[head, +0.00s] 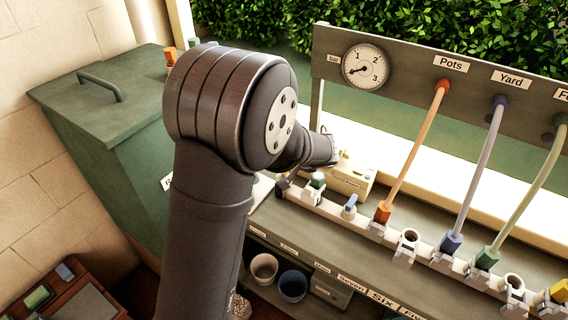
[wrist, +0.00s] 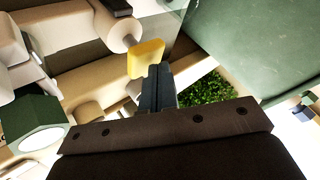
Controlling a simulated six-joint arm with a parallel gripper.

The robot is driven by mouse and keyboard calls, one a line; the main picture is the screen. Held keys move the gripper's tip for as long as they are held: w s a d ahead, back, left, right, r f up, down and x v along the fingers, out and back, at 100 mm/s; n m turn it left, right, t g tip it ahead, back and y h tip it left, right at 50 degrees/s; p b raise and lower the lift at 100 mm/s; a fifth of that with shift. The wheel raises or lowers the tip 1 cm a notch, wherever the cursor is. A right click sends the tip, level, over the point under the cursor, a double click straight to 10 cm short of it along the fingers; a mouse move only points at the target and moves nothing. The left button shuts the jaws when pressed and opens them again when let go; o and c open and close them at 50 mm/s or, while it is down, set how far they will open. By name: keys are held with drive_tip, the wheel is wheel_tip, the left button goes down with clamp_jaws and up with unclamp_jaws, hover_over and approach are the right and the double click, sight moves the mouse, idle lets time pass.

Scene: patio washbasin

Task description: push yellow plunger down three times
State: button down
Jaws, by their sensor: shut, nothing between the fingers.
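The yellow plunger (wrist: 146,57) shows in the wrist view as a flat yellow paddle on a pale round stem, in front of cream-coloured housings. My gripper (wrist: 157,72) is shut and empty, its dark fingers together. The fingertips are at the plunger's lower right edge in that view, touching or very close; I cannot tell which. In the head view my dark arm reaches over the bench, and my fingers and the plunger cannot be clearly made out beside a cream box (head: 350,182).
A white rail on the bench carries several fittings, with an orange connector (head: 383,213) and a blue connector (head: 451,242) on hoses. A gauge (head: 365,66) sits on the back panel. A green lidded bin (head: 105,125) stands left. Two cups (head: 264,267) are below the bench.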

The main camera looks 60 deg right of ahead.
drive_tip(key=shift+f, duration=0.75)
idle(0.6)
drive_tip(key=shift+r, duration=1.2)
drive_tip(key=shift+r, duration=3)
drive_tip(key=shift+f, duration=3)
